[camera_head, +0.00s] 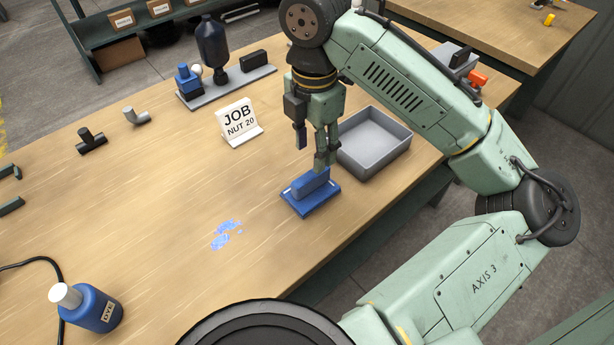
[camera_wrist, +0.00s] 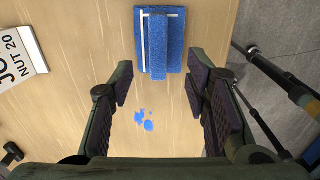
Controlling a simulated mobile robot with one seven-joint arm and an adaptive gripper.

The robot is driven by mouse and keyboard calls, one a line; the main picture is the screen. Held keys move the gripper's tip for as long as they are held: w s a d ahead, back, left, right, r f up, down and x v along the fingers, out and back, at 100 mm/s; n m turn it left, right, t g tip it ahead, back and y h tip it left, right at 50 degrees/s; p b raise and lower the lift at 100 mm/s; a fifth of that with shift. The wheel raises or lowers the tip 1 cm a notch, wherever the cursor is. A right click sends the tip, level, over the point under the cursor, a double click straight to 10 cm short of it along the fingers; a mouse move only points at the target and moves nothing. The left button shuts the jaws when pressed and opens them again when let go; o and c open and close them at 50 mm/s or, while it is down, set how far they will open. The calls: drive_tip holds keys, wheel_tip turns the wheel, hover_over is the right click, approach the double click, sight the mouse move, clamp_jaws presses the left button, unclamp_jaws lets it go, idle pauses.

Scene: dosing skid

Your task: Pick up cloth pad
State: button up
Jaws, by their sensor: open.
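The cloth pad (camera_head: 318,200) is blue, a flat piece with a raised block along its middle, lying on the wooden table below my gripper (camera_head: 313,152). In the wrist view the cloth pad (camera_wrist: 160,62) is at the top centre, beyond the fingertips and in line with the space between them. A pale strip shows along its edge. In the wrist view my gripper (camera_wrist: 159,88) is open, with nothing between its fingers. In the head view the fingers hang just above and behind the pad; whether they touch it is hard to tell.
A grey tray (camera_head: 373,158) stands close to the right of the pad. A JOB sign (camera_head: 240,125) stands to the left.

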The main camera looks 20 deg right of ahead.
sight(311, 174)
wheel_tip(311, 174, down, 2)
drive_tip(key=shift+s+f, duration=0.15)
drive_tip(key=shift+f, duration=0.1)
drive_tip(key=shift+w+a+f+p, duration=0.15)
drive_tip(key=shift+f+p, duration=0.25)
drive_tip(key=shift+f, duration=1.1)
drive_tip(key=shift+w+d+f+p, duration=0.1)
drive_tip(key=shift+f+p, duration=0.3)
drive_tip(key=shift+f, duration=1.05)
drive_tip(key=shift+c, duration=0.5)
clamp_jaws()
